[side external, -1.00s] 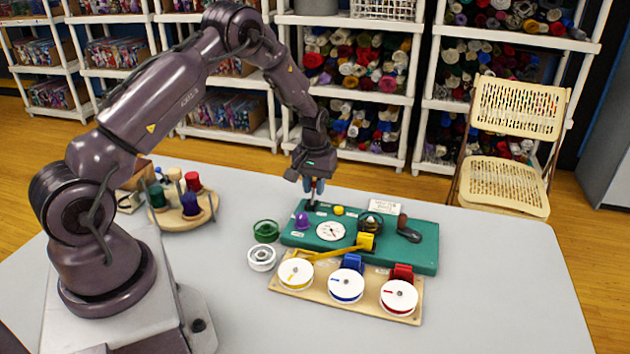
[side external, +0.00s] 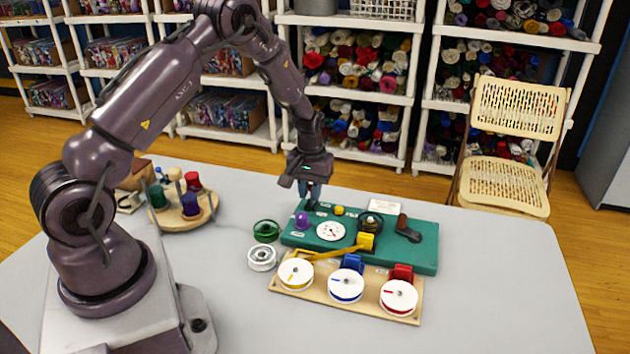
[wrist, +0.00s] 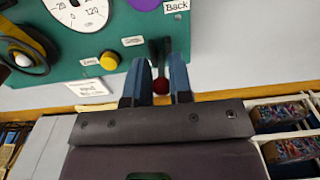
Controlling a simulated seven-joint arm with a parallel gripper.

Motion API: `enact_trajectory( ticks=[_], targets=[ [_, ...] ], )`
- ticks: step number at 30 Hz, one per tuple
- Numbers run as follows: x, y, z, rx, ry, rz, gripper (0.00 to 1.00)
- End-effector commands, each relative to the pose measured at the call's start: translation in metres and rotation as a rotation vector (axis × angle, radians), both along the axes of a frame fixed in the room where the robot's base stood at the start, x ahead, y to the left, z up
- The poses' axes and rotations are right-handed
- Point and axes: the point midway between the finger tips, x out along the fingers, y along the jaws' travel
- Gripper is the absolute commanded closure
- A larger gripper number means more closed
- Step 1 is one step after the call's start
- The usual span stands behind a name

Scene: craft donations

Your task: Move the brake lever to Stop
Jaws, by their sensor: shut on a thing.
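The green control board (side external: 420,262) lies on the table, and its edge also shows in the wrist view (wrist: 50,85). A small dark lever with a dark red ball knob (wrist: 160,86) stands at the board's back edge. My gripper (wrist: 158,66) has one blue-grey finger on each side of this lever and is shut on it. In the side view my gripper (side external: 309,196) is low over the board's back left corner and mostly hides the lever. Small white labels (wrist: 131,41) lie near the lever; I cannot read them surely.
On the board are a purple dome (side external: 301,221), a dial (side external: 331,231), a yellow button (side external: 339,211) and a dark handle with a brown grip (side external: 402,222). A spool rack (side external: 318,289) stands in front, with a green spool (side external: 266,231) and a white spool (side external: 262,257) to its left.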

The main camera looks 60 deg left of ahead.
Motion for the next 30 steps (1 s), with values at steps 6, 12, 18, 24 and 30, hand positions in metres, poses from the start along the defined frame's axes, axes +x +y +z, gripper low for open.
enact_trajectory(
  ticks=[6, 12, 18, 24, 30],
  targets=[
    [-0.002, -0.002, -0.001, -0.005, 0.006, -0.001, 0.93],
    [-0.006, -0.006, -0.002, -0.006, 0.008, -0.001, 0.93],
    [-0.013, -0.013, -0.004, -0.005, 0.008, -0.001, 0.93],
    [-0.013, -0.013, -0.004, -0.005, 0.008, -0.001, 0.93],
    [-0.016, -0.016, -0.005, -0.005, 0.008, -0.001, 0.93]
  ],
)
